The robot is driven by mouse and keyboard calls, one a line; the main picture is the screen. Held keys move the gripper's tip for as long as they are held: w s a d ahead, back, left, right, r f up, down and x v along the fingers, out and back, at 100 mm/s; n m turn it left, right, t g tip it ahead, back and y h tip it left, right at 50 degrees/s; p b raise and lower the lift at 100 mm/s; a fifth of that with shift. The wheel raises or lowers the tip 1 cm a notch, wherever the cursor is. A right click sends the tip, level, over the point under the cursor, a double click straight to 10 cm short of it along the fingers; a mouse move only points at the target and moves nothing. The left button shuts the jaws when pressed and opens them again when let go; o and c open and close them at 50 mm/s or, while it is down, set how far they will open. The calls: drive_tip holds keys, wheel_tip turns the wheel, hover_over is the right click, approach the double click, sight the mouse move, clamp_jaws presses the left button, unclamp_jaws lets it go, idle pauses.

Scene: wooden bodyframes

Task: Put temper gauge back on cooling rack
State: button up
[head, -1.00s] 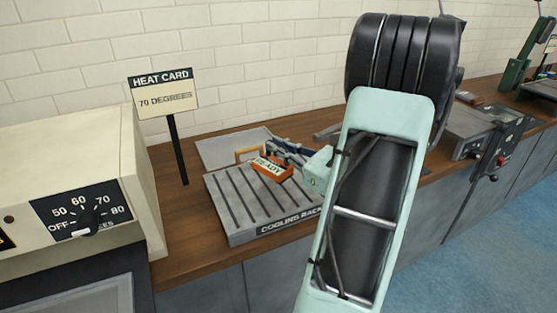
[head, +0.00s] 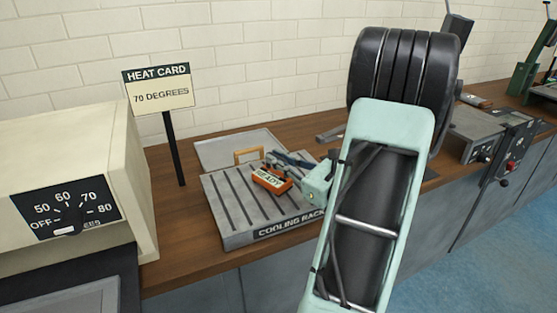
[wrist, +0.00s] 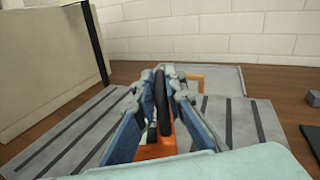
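The temper gauge (head: 272,180) is an orange block with a READY label. It is low over the slatted top of the grey cooling rack (head: 240,240), near its right side; whether it touches the slats I cannot tell. My gripper (head: 285,161), with blue fingers, reaches in from the right over the gauge. In the wrist view, the fingers (wrist: 164,80) close in on both sides of an upright black part, with the gauge's orange body (wrist: 155,149) below, partly hidden by the fingers. The cooling rack's slats (wrist: 238,118) show on both sides there.
A heat card sign (head: 158,88) reading 70 DEGREES stands behind left, beside a cream oven (head: 60,150) with a dial. A flat grey tray (head: 225,150) and a tan handle (head: 248,154) lie behind the rack. Other machines (head: 480,130) stand farther right.

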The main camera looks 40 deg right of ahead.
drive_tip(key=o, duration=0.4)
drive_tip(key=shift+c, duration=0.2)
drive_tip(key=s, duration=0.4)
drive_tip(key=s+d, duration=0.1)
drive_tip(key=s, duration=0.3)
drive_tip(key=s+p, duration=0.1)
drive_tip(key=s, duration=0.3)
drive_tip(key=shift+d+r, duration=0.1)
drive_tip(key=shift+d, duration=0.25)
drive_tip(key=shift+w, duration=0.1)
